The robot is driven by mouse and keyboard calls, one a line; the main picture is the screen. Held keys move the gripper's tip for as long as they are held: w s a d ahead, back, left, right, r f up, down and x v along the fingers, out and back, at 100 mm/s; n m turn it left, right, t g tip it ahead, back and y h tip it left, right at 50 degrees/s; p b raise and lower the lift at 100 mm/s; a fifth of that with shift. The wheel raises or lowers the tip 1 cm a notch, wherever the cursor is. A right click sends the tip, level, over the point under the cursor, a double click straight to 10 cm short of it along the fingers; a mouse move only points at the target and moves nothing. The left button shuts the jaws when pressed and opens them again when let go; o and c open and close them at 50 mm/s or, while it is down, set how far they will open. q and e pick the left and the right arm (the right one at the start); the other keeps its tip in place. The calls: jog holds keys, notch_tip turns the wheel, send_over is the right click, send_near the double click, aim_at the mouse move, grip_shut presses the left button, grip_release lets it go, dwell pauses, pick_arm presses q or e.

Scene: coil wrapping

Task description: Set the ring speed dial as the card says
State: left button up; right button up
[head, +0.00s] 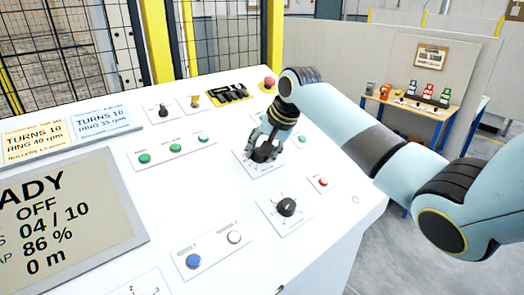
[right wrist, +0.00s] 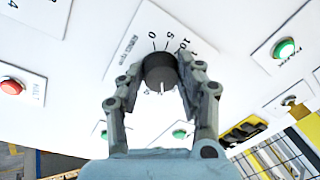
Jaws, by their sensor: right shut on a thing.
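My right gripper (head: 265,143) reaches down onto a black dial (head: 262,155) on the white sloping panel. In the right wrist view, the gripper (right wrist: 163,70) has its fingers on both sides of this dial (right wrist: 159,74), shut on it. The dial's plate shows 0, 5 and 10; its lettering is too small to read surely. A white mark shows on the dial's lower edge there. Two cards stand at the left: a cream card (head: 34,139) reads TURNS 10, RING 40 rpm, and a bluish card (head: 104,121) reads TURNS 10, RING 35 rpm. My left gripper is out of view.
A second black dial (head: 286,207) sits nearer the front, beside a red button (head: 323,182). Several green buttons, a blue button (head: 193,261) and a white button (head: 234,237) are around. A red mushroom button (head: 269,83) stands at the back. The screen (head: 60,225) shows OFF and 04 / 10.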

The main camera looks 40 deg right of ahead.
jog(key=shift+w+r, duration=0.1)
jog(key=o, duration=1.1)
jog(key=shift+d+r, duration=0.1)
jog(key=v, duration=1.1)
jog(key=shift+r, duration=0.25)
